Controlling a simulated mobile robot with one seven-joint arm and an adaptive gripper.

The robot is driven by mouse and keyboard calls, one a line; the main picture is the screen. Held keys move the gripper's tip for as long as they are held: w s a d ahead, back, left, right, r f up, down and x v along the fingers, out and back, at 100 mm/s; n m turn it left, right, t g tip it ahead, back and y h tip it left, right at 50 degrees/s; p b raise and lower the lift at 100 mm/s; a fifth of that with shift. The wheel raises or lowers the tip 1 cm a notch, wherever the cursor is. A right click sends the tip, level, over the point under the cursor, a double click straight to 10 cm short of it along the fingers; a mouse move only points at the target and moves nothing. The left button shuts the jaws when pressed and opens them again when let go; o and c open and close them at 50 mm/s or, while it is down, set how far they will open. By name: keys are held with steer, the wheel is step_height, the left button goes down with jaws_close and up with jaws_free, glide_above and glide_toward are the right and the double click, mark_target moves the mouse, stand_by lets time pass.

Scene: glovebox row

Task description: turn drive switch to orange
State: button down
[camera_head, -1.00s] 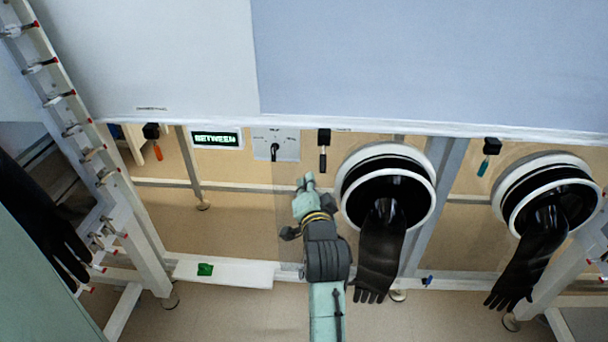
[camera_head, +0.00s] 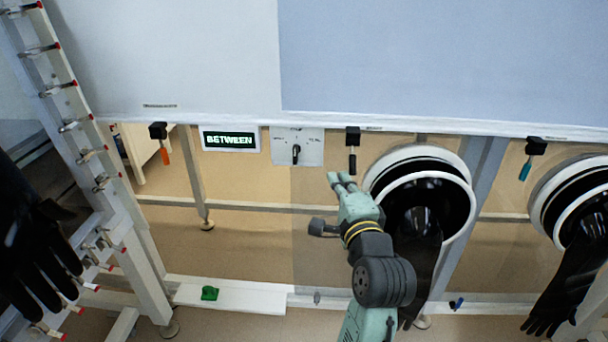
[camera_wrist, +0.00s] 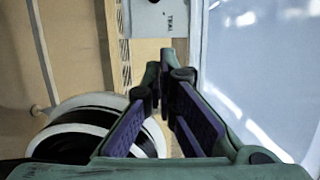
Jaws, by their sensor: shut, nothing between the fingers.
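The drive switch (camera_head: 296,153) is a small black knob on a pale plate (camera_head: 312,146) below the cabinet edge. Its lever looks near upright; the marks around it are too small to read. In the wrist view my gripper (camera_wrist: 166,62) points up toward a pale plate (camera_wrist: 148,18) with a small label; the knob cannot be made out there.
A round glove port (camera_head: 458,165) with a hanging black glove stands right of my gripper, and another port (camera_head: 545,205) is farther right. A white rack (camera_head: 85,150) stands left. A green object (camera_head: 209,293) lies on a low shelf.

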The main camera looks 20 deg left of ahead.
mark_target(295, 155)
steer(key=w+a, duration=0.3)
steer(key=w+a+p, duration=0.1)
steer(key=w+a, duration=0.3)
steer(key=shift+w+a+r, duration=0.1)
steer(key=shift+a+r, duration=0.05)
steer(key=shift+a, duration=0.6)
steer(key=shift+p, duration=0.35)
steer(key=shift+r+n+p, duration=0.15)
steer(key=shift+n+p, duration=0.2)
steer(key=shift+n, duration=0.05)
steer(key=shift+s+a+n, duration=0.2)
steer(key=shift+n, duration=0.2)
